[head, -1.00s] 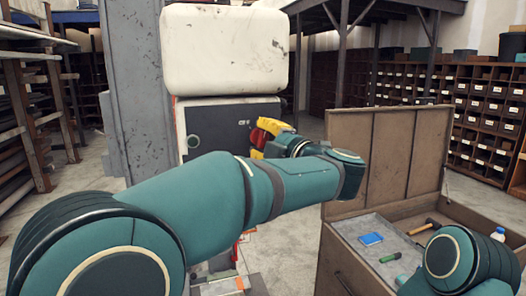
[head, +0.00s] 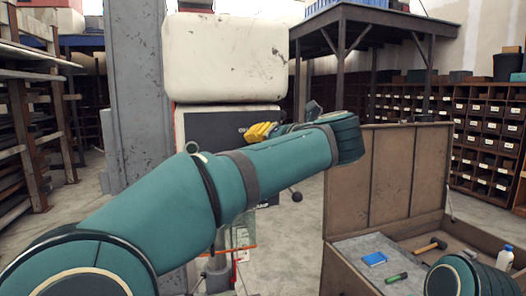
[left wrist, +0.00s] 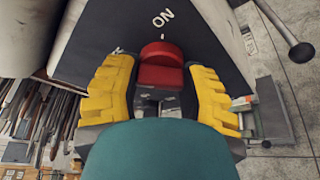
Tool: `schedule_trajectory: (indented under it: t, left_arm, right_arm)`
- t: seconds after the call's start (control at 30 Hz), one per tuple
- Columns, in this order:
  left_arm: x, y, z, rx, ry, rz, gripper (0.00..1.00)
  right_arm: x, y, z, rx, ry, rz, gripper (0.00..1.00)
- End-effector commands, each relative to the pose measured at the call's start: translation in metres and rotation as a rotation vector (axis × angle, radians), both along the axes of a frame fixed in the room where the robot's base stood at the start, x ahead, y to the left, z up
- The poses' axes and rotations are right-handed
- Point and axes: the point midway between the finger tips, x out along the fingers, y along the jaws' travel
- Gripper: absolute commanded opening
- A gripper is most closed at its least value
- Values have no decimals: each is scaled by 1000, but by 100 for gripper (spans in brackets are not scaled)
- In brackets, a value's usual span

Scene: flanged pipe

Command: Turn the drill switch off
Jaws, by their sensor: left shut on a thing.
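The drill (head: 225,60) has a white upper housing and a dark front panel (head: 215,130). Its red switch (left wrist: 160,56) shows in the left wrist view, standing out from the panel (left wrist: 95,35) just below the white word ON. My left gripper (head: 262,132) is at the right part of the panel, and its yellow fingers hide the switch in the head view. In the left wrist view my left gripper (left wrist: 159,66) has a yellow finger on either side of the red switch and is shut on it. My right gripper is not in view.
A ball-ended lever (head: 296,196) sticks out below my left forearm. A grey column (head: 143,90) stands left of the drill. Shelves line both sides.

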Motion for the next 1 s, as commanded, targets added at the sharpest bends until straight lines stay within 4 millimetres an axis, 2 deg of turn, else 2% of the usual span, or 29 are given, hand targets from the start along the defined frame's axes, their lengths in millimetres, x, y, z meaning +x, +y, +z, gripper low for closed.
schedule_trajectory:
  t: [0.3, 0.87, 0.9, 0.93, 0.97, 1.0]
  left_arm:
    - [0, 1, 0, -117, -39, 1, 8]
    - [0, 1, 1, -141, -47, 1, 8]
    - [0, 1, 1, -140, -47, 1, 60]
    - [0, 1, 1, -140, -47, 1, 70]
    - [0, 1, 1, -140, -47, 1, 76]
    - [0, 1, 1, -140, -47, 1, 76]
  right_arm:
    - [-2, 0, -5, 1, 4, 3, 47]
    - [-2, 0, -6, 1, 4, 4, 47]
    - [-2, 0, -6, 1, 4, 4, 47]
    - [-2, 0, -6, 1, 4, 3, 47]
    - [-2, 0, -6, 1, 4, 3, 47]
    - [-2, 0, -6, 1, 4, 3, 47]
